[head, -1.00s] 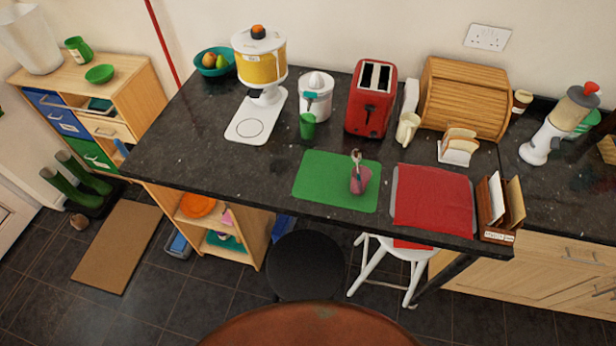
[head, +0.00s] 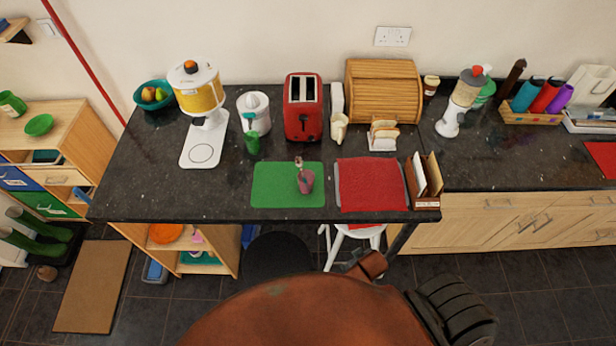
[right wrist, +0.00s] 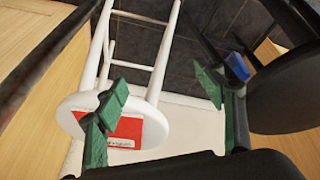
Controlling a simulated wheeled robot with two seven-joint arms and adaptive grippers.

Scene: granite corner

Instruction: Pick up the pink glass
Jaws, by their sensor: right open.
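The pink glass (head: 306,181) stands on the green mat (head: 270,186) near the front edge of the dark counter. A spoon-like utensil (head: 298,163) sticks up out of it. In the right wrist view my right gripper (right wrist: 165,105) is open, its green-padded fingers wide apart with nothing between them. That view looks at the white stool and floor; the pink glass is not in it. In the head view part of my right arm shows low on the right, well short of the glass. My left gripper is not in view.
Right of the glass lie a red cloth (head: 370,185) and a letter rack (head: 425,182). A green cup (head: 252,143), juicer (head: 254,113) and red toaster (head: 303,106) stand behind. A white stool (right wrist: 150,145) bearing a red book (right wrist: 120,132) and a black stool (head: 275,258) stand by the counter.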

